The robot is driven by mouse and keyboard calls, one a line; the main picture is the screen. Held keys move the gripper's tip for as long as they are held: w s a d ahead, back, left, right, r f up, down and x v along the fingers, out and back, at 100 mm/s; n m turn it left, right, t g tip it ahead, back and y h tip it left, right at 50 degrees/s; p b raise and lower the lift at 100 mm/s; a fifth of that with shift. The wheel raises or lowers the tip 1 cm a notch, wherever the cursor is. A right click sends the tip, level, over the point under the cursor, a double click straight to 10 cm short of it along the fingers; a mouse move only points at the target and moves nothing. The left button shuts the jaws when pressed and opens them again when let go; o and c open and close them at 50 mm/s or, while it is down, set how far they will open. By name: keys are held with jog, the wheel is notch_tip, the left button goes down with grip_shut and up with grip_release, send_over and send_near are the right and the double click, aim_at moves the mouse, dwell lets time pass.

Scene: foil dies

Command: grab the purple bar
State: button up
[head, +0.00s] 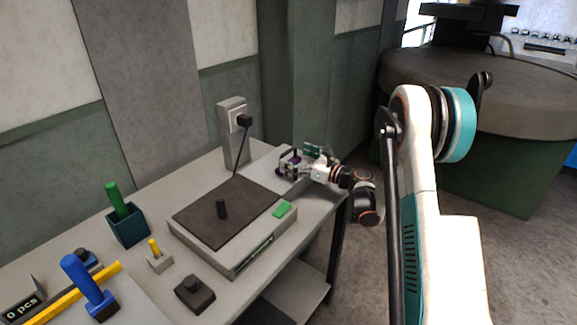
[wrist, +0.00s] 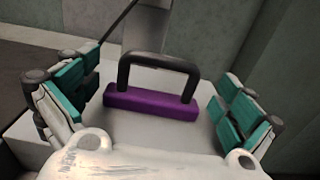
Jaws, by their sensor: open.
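The purple bar (wrist: 150,103) has a black arched handle (wrist: 160,65) on top and rests on a pale flat surface. In the wrist view it lies between the spread teal-padded fingers of my gripper (wrist: 155,100), with gaps on both sides. My gripper is open and nothing is held. In the head view my gripper (head: 306,160) is over the far right end of the table. The purple bar (head: 284,168) shows only in part there, partly hidden by the fingers.
A pale machine with a dark plate (head: 225,195) and a green button (head: 283,209) stands left of my gripper. Behind it is a grey post (head: 233,135) with a black plug and cable. A green-handled tool (head: 115,198) stands in a dark holder. A blue-handled tool (head: 80,278) is front left.

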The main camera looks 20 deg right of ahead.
jog(key=shift+x, duration=1.35)
jog(key=c, duration=1.4)
